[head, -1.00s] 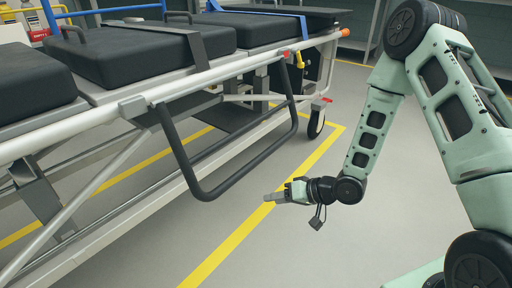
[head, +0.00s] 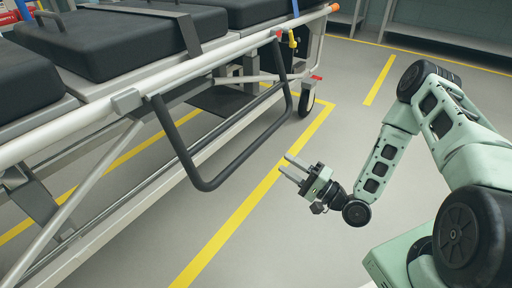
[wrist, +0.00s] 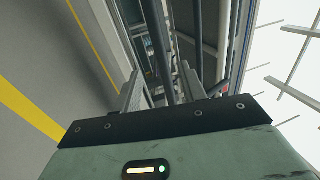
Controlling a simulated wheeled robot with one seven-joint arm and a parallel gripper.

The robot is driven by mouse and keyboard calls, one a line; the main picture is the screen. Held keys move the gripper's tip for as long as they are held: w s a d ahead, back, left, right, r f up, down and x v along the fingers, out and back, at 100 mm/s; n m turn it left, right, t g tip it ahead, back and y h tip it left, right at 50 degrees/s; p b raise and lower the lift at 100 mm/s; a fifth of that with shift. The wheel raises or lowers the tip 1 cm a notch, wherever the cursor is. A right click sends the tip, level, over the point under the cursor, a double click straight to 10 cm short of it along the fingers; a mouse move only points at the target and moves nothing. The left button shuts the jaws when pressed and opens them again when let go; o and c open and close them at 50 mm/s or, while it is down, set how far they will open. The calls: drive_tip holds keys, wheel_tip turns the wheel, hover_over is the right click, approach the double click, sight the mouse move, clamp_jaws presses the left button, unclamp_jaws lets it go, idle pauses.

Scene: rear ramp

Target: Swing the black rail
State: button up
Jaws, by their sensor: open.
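The black rail (head: 176,142) is a U-shaped bar hanging from the near side of the stretcher (head: 85,130). Its upper ends meet the pale side tube, and its lower bar hangs above the floor. My gripper (head: 285,164) is open and empty, to the right of the rail's lower bar and apart from it. Its two fingers point left toward the rail. In the wrist view, a dark bar (wrist: 158,45), which looks like the rail, appears between the fingers and beyond them. A second dark bar stands to its right; I cannot tell which part it is.
A red-tipped lever (head: 312,77) and a castor wheel (head: 306,103) are at the stretcher's far end. A yellow floor line (head: 235,218) runs under my gripper's side. The floor between my arm and the stretcher is clear. Shelving (head: 445,35) stands at the back.

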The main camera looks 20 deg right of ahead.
sight(259, 146)
drive_tip(key=b+x, duration=0.4)
drive_tip(key=x, duration=0.7)
drive_tip(key=shift+f, duration=0.15)
drive_tip(key=shift+w+a+r, duration=0.25)
drive_tip(key=shift+w+a, duration=0.05)
drive_tip(key=shift+w, duration=0.1)
clamp_jaws()
